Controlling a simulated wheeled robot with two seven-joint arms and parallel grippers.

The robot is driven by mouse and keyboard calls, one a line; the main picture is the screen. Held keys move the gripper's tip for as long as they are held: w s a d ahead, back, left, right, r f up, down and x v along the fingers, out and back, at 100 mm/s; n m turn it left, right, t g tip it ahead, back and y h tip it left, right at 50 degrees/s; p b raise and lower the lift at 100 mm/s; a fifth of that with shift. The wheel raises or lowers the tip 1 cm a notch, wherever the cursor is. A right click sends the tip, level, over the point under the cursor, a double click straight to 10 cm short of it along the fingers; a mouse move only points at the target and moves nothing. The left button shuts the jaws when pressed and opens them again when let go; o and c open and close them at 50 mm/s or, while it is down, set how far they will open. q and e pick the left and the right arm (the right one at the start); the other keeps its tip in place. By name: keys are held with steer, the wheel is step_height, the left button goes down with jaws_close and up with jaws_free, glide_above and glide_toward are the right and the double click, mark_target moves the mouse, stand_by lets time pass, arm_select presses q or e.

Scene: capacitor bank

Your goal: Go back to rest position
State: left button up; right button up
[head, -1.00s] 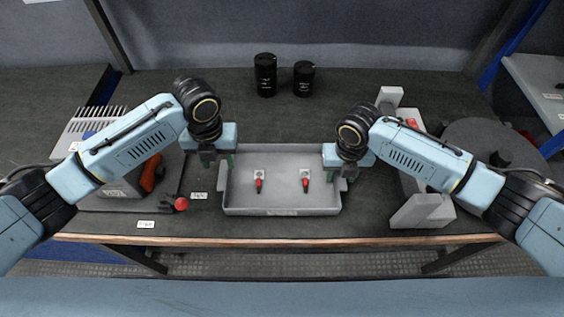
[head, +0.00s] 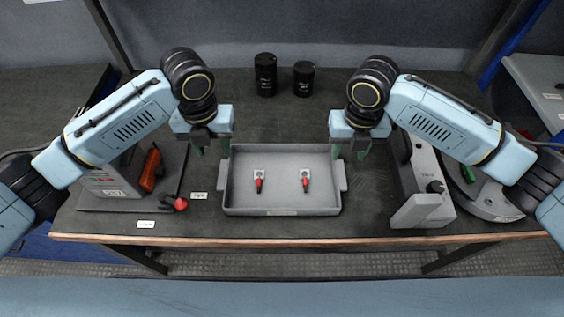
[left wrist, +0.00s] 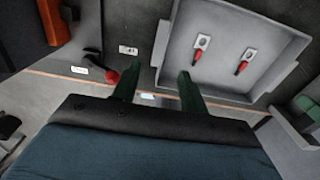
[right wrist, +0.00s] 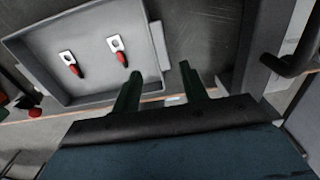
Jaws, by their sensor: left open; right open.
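My left gripper (head: 211,150) is open and empty above the left end of the grey tray, and its green fingers show in the left wrist view (left wrist: 157,88). My right gripper (head: 350,152) is open and empty above the tray's right end, and its fingers show in the right wrist view (right wrist: 165,88). Neither gripper touches the tray as far as I can see. The grey tray (head: 281,211) lies on the dark table with two red-tipped parts inside, a left one (head: 259,181) and a right one (head: 305,181).
Two black cylinders (head: 265,75) (head: 304,78) stand at the back. A device with an orange handle (head: 151,170) and a red-knobbed lever (head: 181,204) is at left. A grey-white machine (head: 425,205) is at right.

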steer(key=shift+r, duration=0.8)
